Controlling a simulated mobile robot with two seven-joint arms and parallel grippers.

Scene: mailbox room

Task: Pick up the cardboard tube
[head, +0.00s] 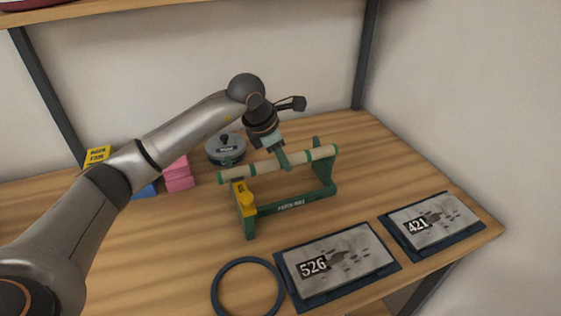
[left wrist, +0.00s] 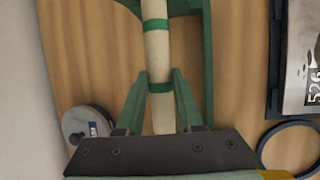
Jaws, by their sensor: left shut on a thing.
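The cardboard tube (head: 300,160) is pale beige with green bands. It lies across a green stand (head: 290,203) on the wooden table. It also shows in the left wrist view (left wrist: 156,55), running up between the fingers. My left gripper (head: 285,160) comes down from above onto the tube near its middle. In the left wrist view the gripper (left wrist: 160,85) has its green fingers on either side of the tube, at a green band, shut on it. The tube appears to be at the height of the stand's top; I cannot tell whether it touches. My right gripper is not in view.
Two dark-framed plates, marked 526 (head: 340,262) and 421 (head: 432,225), lie at the front right. A dark ring (head: 247,262) lies at the front.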

